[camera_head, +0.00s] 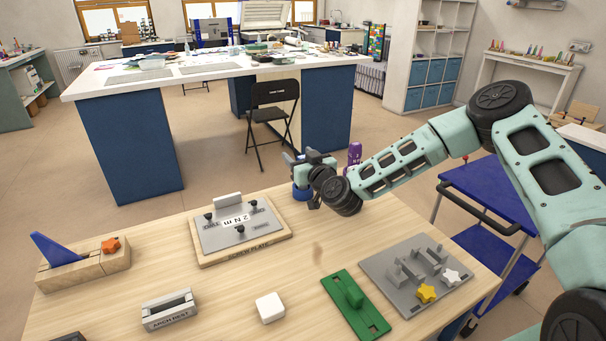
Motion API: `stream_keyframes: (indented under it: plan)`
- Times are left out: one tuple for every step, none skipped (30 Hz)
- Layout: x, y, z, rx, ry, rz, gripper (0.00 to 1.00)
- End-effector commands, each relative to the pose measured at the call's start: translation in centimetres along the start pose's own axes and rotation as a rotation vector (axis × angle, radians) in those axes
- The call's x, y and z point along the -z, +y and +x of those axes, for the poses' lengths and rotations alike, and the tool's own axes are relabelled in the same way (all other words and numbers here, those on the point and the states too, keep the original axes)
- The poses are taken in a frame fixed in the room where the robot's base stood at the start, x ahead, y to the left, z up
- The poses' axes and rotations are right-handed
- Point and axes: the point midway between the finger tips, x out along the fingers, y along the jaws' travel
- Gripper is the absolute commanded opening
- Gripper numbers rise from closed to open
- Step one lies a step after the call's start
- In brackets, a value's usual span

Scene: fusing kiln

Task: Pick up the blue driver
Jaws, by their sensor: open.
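A blue upright thing (302,193), which looks like the blue driver, stands at the far edge of the wooden table, right of the screw plate. Its upper part is hidden by my gripper (302,172). My gripper is open, at or just above the blue thing. I cannot tell whether its fingers are around the thing or in front of it. A purple upright thing (354,152) stands just to the right, partly hidden behind my arm.
The grey screw plate (267,233) with black knobs lies left of my gripper. A wooden block (88,266) with a blue wedge, an arch nest (169,312), a white block (270,307), a green plate (339,289) and a grey plate (383,265) lie nearer. The table's middle is clear.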

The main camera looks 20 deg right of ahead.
Motion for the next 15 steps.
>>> stream_keyframes:
  plan:
    - [0.0,0.01,-0.01,0.0,0.0,0.0,0.48]
    - [0.0,0.01,-0.01,0.0,0.0,0.0,0.4]
    - [0.0,0.01,-0.02,0.0,0.0,0.0,0.29]
    - [0.0,0.01,-0.02,0.0,0.0,0.0,0.2]
    - [0.0,0.01,-0.02,0.0,0.0,0.0,0.12]
    - [0.0,0.01,-0.02,0.0,0.0,0.0,0.04]
    - [-0.01,0.01,-0.03,0.0,0.0,0.0,0.04]
    - [0.04,0.01,-0.02,0.0,0.001,0.0,0.04]
    - [0.04,0.01,-0.02,0.0,0.001,0.0,0.04]
    - [0.04,0.01,-0.02,-0.001,0.001,0.0,0.04]
    - [0.04,0.01,-0.02,-0.001,0.001,0.0,0.04]
    - [0.04,0.01,-0.03,0.0,0.001,0.0,0.04]
    - [0.05,0.01,-0.03,-0.001,0.001,0.0,0.04]
    - [0.07,0.02,-0.02,-0.001,0.001,0.0,0.04]
    - [0.15,0.02,-0.02,0.0,0.001,0.0,0.04]
